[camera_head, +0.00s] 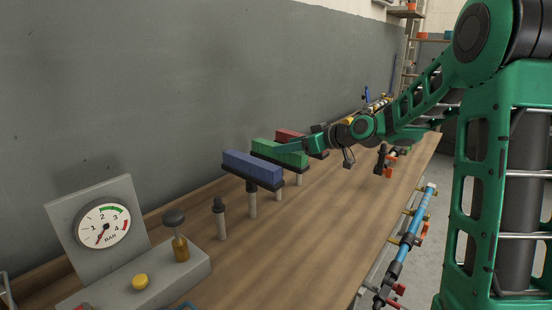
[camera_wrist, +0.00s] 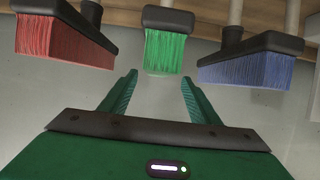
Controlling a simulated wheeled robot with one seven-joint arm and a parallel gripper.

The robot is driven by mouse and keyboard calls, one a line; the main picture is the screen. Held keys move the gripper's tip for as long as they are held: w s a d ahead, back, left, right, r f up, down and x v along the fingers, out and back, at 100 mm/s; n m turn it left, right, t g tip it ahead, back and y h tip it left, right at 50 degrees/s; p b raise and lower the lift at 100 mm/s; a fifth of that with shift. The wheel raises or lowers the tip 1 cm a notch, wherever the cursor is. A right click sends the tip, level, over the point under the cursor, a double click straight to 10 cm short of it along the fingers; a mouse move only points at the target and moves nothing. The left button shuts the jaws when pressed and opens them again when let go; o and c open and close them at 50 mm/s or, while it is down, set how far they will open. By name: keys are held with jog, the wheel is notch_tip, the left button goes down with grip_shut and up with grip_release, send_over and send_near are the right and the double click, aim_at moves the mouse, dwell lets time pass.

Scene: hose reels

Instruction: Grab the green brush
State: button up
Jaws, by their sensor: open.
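The green brush (camera_wrist: 165,50) is in the middle of the wrist view, its green bristles hanging from a dark head. My gripper (camera_wrist: 159,77) is open, and the bristles lie just beyond its two fingertips, roughly in line with the gap. Nothing is between the fingers. In the head view the green brush (camera_head: 290,158) stands on a post between the blue and red brushes. My gripper (camera_head: 284,149) reaches in from the right and partly overlaps it there; whether they touch cannot be told.
A blue brush (camera_head: 252,166) stands nearer and a red brush (camera_head: 289,134) farther, close on either side. A pressure gauge (camera_head: 102,226) and a bare post (camera_head: 220,220) stand at the near left. A grey wall (camera_head: 150,90) runs behind the wooden bench (camera_head: 310,235), whose right middle is clear.

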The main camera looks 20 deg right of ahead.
aim_at(278, 159)
jog(key=shift+x, duration=2.7)
jog(key=shift+w+d, duration=0.15)
jog(key=shift+d, duration=0.05)
jog(key=c, duration=1.3)
jog(key=shift+r, duration=0.1)
jog(key=shift+c, duration=0.2)
